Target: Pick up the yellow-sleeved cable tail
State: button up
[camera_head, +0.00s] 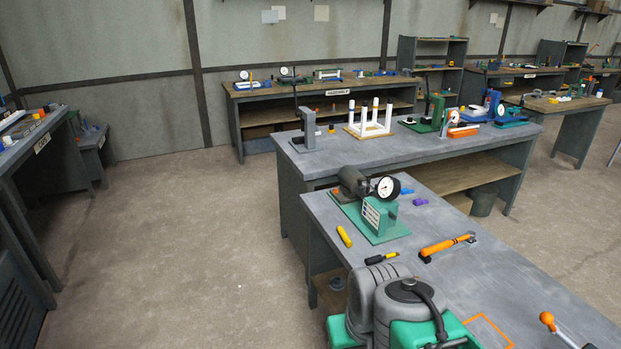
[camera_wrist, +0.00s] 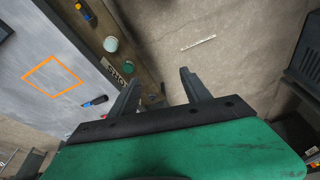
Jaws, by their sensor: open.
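Two things with yellow on them lie on the near grey bench in the head view. One is a plain yellow rod (camera_head: 344,236) at the bench's left edge, beside a green-based machine. The other is a short black piece with a yellow end (camera_head: 381,257), closer to my arm. I cannot tell for sure which is the yellow-sleeved cable tail. My gripper (camera_wrist: 160,76) is open and empty in the wrist view, with bare floor and part of a lower shelf beyond its fingers. In the head view the fingers are hidden, and only my grey and green arm shows.
The near bench (camera_head: 480,283) holds the green machine with a dial (camera_head: 378,214), an orange-handled tool (camera_head: 446,245) and an orange outlined square (camera_head: 489,330). A blue-and-black piece (camera_wrist: 96,101) lies at the bench edge in the wrist view. The floor (camera_head: 190,230) to the left is clear.

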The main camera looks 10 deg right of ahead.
aim_at(374, 260)
jog(key=k, duration=0.5)
jog(key=u, duration=1.35)
jog(key=i, duration=1)
jog(key=z, duration=3.95)
